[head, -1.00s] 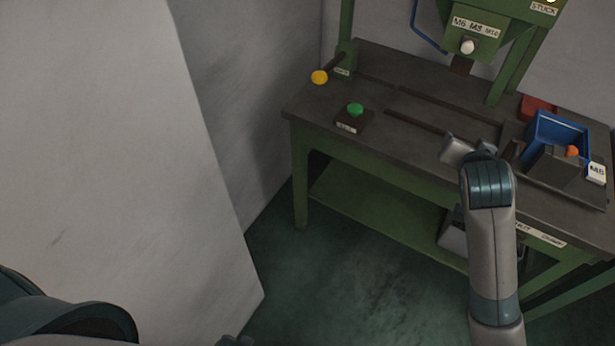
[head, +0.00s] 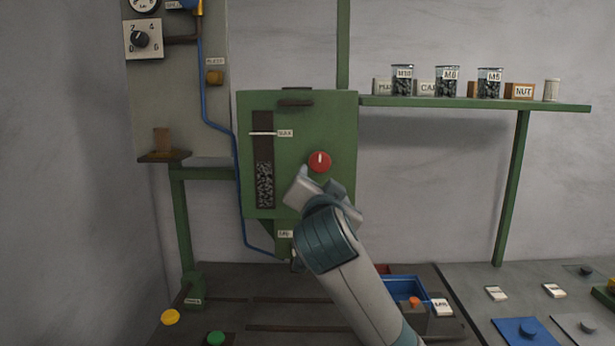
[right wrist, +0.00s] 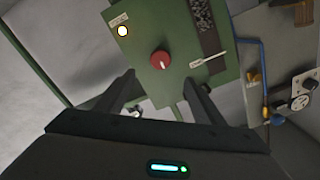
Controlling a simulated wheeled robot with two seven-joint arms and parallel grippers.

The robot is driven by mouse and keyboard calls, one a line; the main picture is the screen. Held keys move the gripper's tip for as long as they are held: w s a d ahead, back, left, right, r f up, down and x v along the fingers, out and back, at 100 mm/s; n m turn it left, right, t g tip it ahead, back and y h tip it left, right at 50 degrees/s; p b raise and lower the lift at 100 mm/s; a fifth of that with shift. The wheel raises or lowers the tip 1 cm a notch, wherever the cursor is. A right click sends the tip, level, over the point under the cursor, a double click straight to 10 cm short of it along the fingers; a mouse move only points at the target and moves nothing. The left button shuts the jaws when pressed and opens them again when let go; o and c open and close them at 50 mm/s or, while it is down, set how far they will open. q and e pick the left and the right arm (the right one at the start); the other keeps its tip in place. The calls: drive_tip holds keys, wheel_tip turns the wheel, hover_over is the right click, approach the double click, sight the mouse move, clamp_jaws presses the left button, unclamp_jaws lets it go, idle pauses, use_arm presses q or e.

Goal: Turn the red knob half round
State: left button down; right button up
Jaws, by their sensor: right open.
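The red knob (head: 319,162) is on the front of a green machine box (head: 333,123), right of a dark window with small parts in it. A white mark on the knob stands about upright in the head view. My right gripper (head: 325,185) is just below the knob in the head view, with my forearm rising from below right. In the right wrist view the knob (right wrist: 160,60) shows ahead of the open fingers, between their lines and apart from them. The right gripper (right wrist: 159,77) holds nothing. My left gripper is out of view.
A shelf (head: 470,101) with labelled jars is on the right. A blue hose (head: 204,90) runs down the box's left side. Below are a blue bin (head: 405,284), a green button (head: 215,338) and a yellow ball (head: 170,317) on the bench.

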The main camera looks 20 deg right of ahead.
drive_tip(key=shift+r, duration=0.2)
drive_tip(key=shift+w, duration=0.2)
drive_tip(key=p, duration=0.8)
approach(320, 164)
drive_tip(key=x, duration=0.9)
drive_tip(key=shift+d+r, duration=0.1)
drive_tip(key=shift+r, duration=0.1)
drive_tip(key=shift+p+x, duration=0.35)
drive_tip(key=shift+x, duration=0.5)
drive_tip(key=shift+f, duration=0.15)
drive_tip(key=c, duration=1)
